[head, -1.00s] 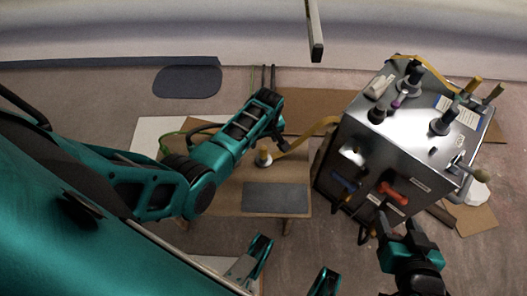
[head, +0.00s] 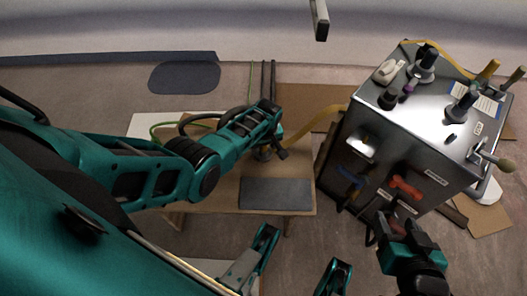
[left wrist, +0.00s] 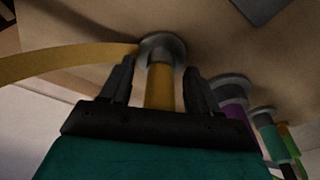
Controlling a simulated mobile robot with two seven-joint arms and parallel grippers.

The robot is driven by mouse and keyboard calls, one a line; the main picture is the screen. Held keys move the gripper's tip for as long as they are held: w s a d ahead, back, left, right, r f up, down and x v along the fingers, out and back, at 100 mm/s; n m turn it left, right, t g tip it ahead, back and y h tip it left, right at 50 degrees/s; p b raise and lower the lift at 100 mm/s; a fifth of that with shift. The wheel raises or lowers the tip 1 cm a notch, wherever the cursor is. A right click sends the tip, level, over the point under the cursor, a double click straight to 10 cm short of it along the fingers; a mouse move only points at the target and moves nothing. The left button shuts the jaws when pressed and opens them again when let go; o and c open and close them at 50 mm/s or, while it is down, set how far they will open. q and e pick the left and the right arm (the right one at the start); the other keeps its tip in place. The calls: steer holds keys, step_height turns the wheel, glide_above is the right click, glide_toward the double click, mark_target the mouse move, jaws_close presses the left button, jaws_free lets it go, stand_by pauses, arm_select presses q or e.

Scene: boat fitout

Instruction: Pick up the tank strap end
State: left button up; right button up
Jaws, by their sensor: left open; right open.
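The tank strap end is a yellow cylindrical grip (left wrist: 160,88) seated in a round grey holder (left wrist: 163,44) in the left wrist view. The yellow strap (left wrist: 70,63) leads off it to the left. My left gripper (left wrist: 160,70) is open, with one finger on each side of the yellow grip and visible gaps between. In the head view my left gripper (head: 272,143) is over the wooden bench and mostly hides the strap end; the strap (head: 318,120) runs right towards the metal tank (head: 425,120). My right gripper (head: 390,228) is open in front of the tank, apparently empty.
A purple fitting (left wrist: 234,112) and a green one (left wrist: 268,130) stand beside the strap end. A dark grey mat (head: 275,194) lies on the bench front. The tank carries several knobs, a red handle (head: 406,188) and a blue handle (head: 351,177).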

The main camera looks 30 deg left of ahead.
steer(key=shift+a, duration=0.1)
arm_select(q)
steer(key=shift+c, duration=0.2)
arm_select(e)
steer(key=shift+r, duration=0.1)
arm_select(q)
steer(key=c, duration=0.3)
jaws_close()
arm_select(e)
steer(key=shift+w, duration=0.1)
arm_select(q)
steer(key=shift+r, duration=0.1)
steer(key=shift+r+p, duration=0.55)
steer(key=shift+p, duration=0.05)
step_height(320, 180, up, 7)
steer(key=p, duration=0.4)
steer(key=shift+f+p, duration=0.15)
steer(key=shift+p, duration=0.2)
step_height(320, 180, up, 12)
steer(key=p, duration=0.5)
steer(key=shift+p, duration=0.35)
arm_select(e)
step_height(320, 180, up, 9)
steer(key=d, duration=0.1)
steer(key=shift+s+d, duration=0.2)
steer(key=shift+s, duration=0.1)
